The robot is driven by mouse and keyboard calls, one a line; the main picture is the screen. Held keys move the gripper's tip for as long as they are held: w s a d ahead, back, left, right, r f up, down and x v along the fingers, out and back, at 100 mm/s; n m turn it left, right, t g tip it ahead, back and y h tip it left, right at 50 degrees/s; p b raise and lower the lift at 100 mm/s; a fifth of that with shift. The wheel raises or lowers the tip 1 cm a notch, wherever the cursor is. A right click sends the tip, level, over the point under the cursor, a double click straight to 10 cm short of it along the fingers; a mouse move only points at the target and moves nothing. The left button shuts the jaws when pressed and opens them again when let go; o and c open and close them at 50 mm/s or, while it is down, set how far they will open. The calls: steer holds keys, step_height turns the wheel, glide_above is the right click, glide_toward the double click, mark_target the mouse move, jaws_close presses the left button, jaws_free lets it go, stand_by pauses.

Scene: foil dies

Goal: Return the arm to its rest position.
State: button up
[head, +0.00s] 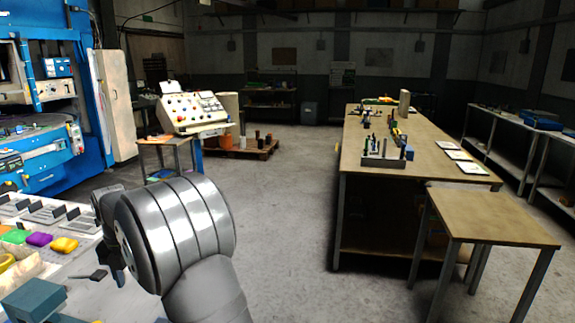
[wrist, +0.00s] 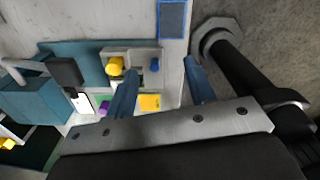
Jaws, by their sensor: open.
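My gripper (wrist: 160,67) shows in the wrist view as two blue fingers spread apart with nothing held between them. It is above the pale work table, over a grey fixture (wrist: 172,56) with a yellow round part (wrist: 115,66) and a small blue part (wrist: 155,66). In the head view, my thick grey arm fills the lower left and hides most of the gripper; only dark pieces of it show beside the arm, over the table's right side.
A blue machine (head: 92,100) stands behind. A wooden workbench (head: 355,152) stands right; the floor (head: 285,215) between is clear.

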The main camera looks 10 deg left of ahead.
steer(key=s+d+f+m, duration=0.1)
steer(key=s+d+m, duration=0.1)
steer(key=s+m, duration=0.6)
steer(key=s+d+f+m, duration=0.2)
steer(key=s+m, duration=0.5)
steer(key=m, duration=0.3)
steer(key=shift+s+d, duration=0.15)
steer(key=shift+s, duration=0.2)
